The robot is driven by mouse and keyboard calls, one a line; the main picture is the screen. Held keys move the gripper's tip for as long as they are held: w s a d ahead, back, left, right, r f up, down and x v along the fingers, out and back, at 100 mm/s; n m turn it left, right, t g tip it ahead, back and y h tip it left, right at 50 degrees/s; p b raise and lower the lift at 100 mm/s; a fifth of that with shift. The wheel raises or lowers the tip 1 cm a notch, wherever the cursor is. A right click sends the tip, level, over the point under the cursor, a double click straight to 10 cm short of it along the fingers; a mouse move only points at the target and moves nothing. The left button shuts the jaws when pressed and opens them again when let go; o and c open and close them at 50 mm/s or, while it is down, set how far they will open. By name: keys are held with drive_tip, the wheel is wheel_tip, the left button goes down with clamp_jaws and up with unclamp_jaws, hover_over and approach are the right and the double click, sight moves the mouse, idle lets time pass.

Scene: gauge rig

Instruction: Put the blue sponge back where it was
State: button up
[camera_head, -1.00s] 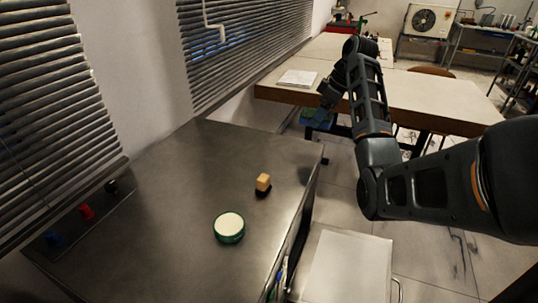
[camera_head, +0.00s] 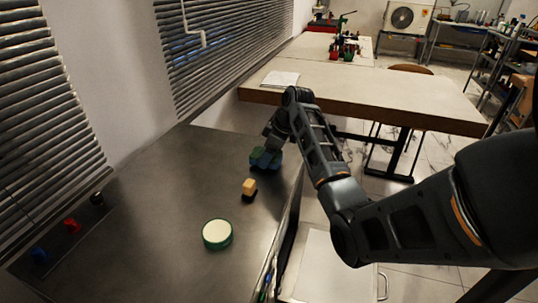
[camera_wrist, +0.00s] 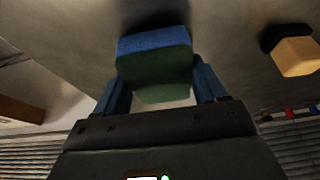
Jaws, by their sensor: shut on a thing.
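The blue sponge (camera_wrist: 154,42), with a green layer, is between the two blue fingers of my gripper (camera_wrist: 160,78) in the wrist view. My gripper is shut on it. In the head view my gripper (camera_head: 266,152) and the sponge (camera_head: 257,158) are at the far right end of the metal table (camera_head: 165,195). Fingers and sponge overlap there, and I cannot tell whether the sponge touches the table top.
A yellow block on a black base (camera_head: 249,187) stands close in front of the sponge. A round green-rimmed white lid or dish (camera_head: 217,234) is nearer. Blue, red (camera_head: 72,226) and black knobs line the left edge. The table's middle is clear.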

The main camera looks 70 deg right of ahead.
drive_tip(key=shift+f, duration=0.45)
drive_tip(key=o, duration=0.9)
drive_tip(key=shift+f, duration=0.1)
drive_tip(key=shift+o, duration=0.2)
drive_tip(key=v, duration=1.2)
